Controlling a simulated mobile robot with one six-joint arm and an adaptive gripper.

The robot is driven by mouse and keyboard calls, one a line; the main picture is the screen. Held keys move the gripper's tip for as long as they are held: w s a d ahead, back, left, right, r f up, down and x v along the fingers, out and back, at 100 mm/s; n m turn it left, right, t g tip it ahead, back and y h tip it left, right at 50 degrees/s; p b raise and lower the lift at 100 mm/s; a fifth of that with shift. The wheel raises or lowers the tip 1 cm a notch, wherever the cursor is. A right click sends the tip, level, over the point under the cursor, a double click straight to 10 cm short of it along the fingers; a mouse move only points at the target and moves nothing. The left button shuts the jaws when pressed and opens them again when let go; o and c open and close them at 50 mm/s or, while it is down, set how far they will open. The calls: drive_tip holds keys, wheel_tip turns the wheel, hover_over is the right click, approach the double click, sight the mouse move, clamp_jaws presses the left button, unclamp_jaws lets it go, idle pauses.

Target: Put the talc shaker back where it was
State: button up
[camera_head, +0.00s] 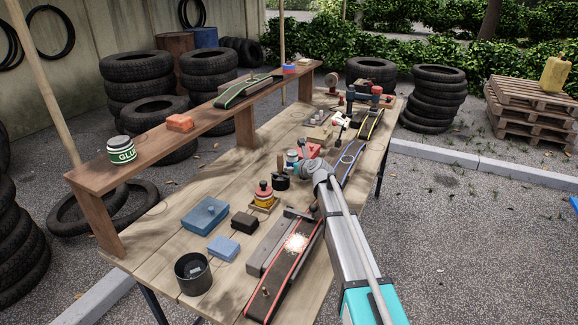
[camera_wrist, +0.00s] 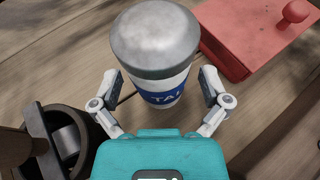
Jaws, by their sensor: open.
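The talc shaker (camera_wrist: 160,85) stands upright on the wooden table in the wrist view, with a domed grey cap and a white body with a blue label. In the head view, a small part of it (camera_head: 292,157) shows beside my gripper (camera_head: 301,168). My gripper (camera_wrist: 165,92) is open, with one finger on each side of the shaker's body. I cannot tell whether the fingers touch it. White powder (camera_head: 296,243) lies on the red-edged dark strip (camera_head: 276,284) at the near end of the table.
A red box with a knob (camera_wrist: 245,45) stands close right of the shaker. A dark pot (camera_wrist: 72,140) is close left. A yellow-and-red bottle (camera_head: 263,194), blue box (camera_head: 205,214) and black cup (camera_head: 193,272) stand nearer. A raised shelf (camera_head: 215,117) runs along the left.

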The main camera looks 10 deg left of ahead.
drive_tip(key=shift+r, duration=0.15)
drive_tip(key=shift+s+d+r, duration=0.1)
drive_tip(key=shift+s, duration=0.05)
drive_tip(key=p+v, duration=0.4)
drive_tip(key=v, duration=0.7)
drive_tip(key=shift+s+d+r+p, duration=0.15)
drive_tip(key=shift+s+d+p, duration=0.1)
drive_tip(key=shift+p, duration=0.15)
drive_tip(key=shift+s, duration=0.15)
idle(0.6)
